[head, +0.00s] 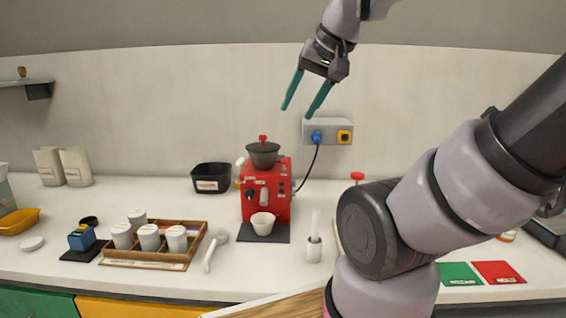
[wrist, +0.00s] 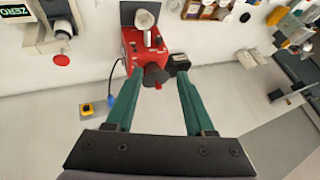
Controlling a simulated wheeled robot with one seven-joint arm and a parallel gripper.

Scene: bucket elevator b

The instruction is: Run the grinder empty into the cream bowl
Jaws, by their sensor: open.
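The red grinder (head: 266,191) stands on the white counter, with a dark hopper (head: 263,154) topped by a red knob. The cream bowl (head: 262,223) sits under its front on a dark mat (head: 264,233). My gripper (head: 298,110) is open and empty, in the air above and to the right of the grinder, touching nothing. In the wrist view the grinder (wrist: 143,45) shows beyond my open fingers (wrist: 153,78), with the bowl (wrist: 145,19) past it. What is inside the hopper and the bowl cannot be seen.
A wall socket box (head: 327,131) with a blue plug and cord is behind the grinder. A wooden tray (head: 154,260) of white canisters, a scoop (head: 213,248) and a black bin (head: 211,178) are to the left. A white holder (head: 314,246) with a brush-like tool stands to the right.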

